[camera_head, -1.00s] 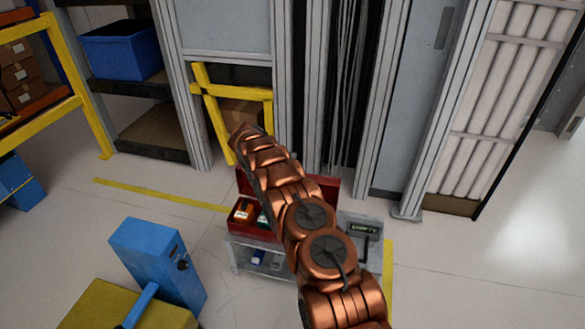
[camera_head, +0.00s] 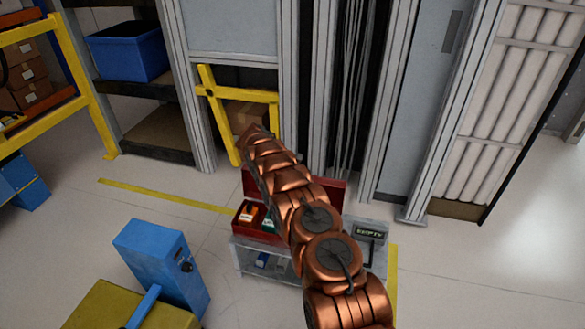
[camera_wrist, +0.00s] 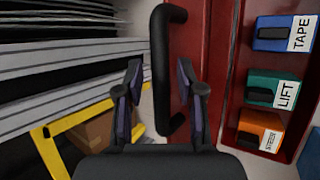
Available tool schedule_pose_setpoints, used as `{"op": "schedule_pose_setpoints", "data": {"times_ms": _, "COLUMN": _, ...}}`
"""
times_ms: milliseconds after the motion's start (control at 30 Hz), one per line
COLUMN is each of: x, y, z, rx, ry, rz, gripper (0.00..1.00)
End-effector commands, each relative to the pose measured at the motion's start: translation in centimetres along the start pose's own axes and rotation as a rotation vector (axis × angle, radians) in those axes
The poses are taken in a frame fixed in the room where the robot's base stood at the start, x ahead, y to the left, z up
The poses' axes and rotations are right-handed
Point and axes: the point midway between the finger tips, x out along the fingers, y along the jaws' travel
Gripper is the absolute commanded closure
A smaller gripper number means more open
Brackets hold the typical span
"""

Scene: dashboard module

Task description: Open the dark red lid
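The dark red lid (camera_head: 331,189) stands raised at the back of the red box (camera_head: 243,232), partly hidden by my arm in the head view. In the wrist view the lid (camera_wrist: 204,35) is a red panel beside the box's open inside. Its black bar handle (camera_wrist: 159,70) runs between my two fingers in the picture. My gripper (camera_wrist: 160,66) is open, one finger on each side of the bar, with gaps showing. I cannot tell how deep the handle sits between the fingers. In the head view my gripper is hidden by the arm.
Inside the box are blue TAPE (camera_wrist: 273,34), green LIFT (camera_wrist: 262,90) and orange (camera_wrist: 259,130) items. A yellow frame (camera_head: 232,92) stands behind; a blue post (camera_head: 150,262) is front left.

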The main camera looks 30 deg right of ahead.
Motion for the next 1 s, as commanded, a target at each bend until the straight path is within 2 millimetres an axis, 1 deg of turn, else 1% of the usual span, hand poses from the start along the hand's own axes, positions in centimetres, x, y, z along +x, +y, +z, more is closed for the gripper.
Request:
{"op": "schedule_pose_setpoints", "data": {"times_ms": 333, "x": -0.1, "y": -0.1, "z": 0.0, "rx": -0.001, "ry": -0.002, "rz": -0.001, "gripper": 0.59}}
{"op": "schedule_pose_setpoints", "data": {"times_ms": 567, "x": -1.2, "y": -0.2, "z": -0.1, "rx": -0.004, "ry": -0.001, "rz": -0.002, "gripper": 0.59}}
{"op": "schedule_pose_setpoints", "data": {"times_ms": 667, "x": -2.2, "y": -0.1, "z": -0.1, "rx": -0.003, "ry": -0.001, "rz": -0.001, "gripper": 0.59}}
{"op": "schedule_pose_setpoints", "data": {"times_ms": 867, "x": -5.0, "y": -0.1, "z": -0.1, "rx": -0.003, "ry": 0.0, "rz": 0.0, "gripper": 0.59}}
{"op": "schedule_pose_setpoints", "data": {"times_ms": 1000, "x": -7.5, "y": 0.0, "z": -0.1, "rx": -0.003, "ry": -0.001, "rz": 0.002, "gripper": 0.59}}
